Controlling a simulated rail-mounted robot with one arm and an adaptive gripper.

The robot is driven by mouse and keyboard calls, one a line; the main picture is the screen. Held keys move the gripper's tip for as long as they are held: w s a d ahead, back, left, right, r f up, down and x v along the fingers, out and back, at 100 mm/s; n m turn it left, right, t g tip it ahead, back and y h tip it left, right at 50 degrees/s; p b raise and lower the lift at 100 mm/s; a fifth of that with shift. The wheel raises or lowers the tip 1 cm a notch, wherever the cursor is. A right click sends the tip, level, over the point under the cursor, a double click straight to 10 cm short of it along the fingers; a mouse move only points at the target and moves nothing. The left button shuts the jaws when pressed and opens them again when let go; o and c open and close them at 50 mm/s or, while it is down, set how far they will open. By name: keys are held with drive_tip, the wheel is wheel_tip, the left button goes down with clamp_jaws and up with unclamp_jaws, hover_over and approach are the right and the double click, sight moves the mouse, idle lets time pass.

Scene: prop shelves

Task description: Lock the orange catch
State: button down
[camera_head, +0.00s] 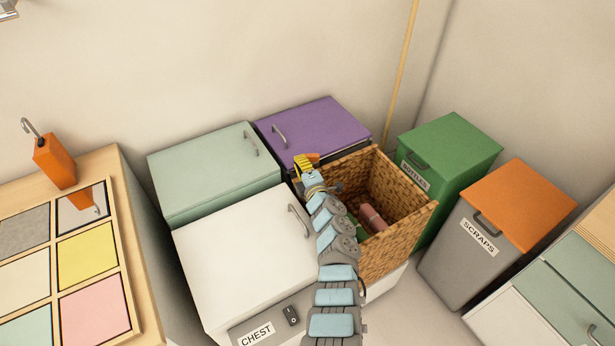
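An orange block with a curved metal hook on top (55,162), like a padlock with its shackle raised, stands on the wooden counter at the far left. A small orange piece (313,157) shows at the front edge of the purple-lidded box, right beside my gripper. I cannot tell which of the two is the catch. My gripper (305,164), with yellow parts at the end of my grey-blue arm, is at that front edge. Its fingers are too small and overlapped to show whether they are open or hold the orange piece.
A wicker basket (402,246) with pinkish items stands right of my arm. A white chest (240,250), a pale green box (213,168) and a purple lid (313,130) surround it. Green (450,145) and orange-lidded (520,205) bins stand right. Colored tiles (88,258) lie left.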

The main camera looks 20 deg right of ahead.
drive_tip(key=shift+s+f, duration=0.2)
drive_tip(key=shift+s, duration=0.35)
drive_tip(key=s, duration=1)
drive_tip(key=shift+s+d, duration=0.2)
drive_tip(key=shift+s, duration=0.15)
drive_tip(key=shift+r, duration=0.15)
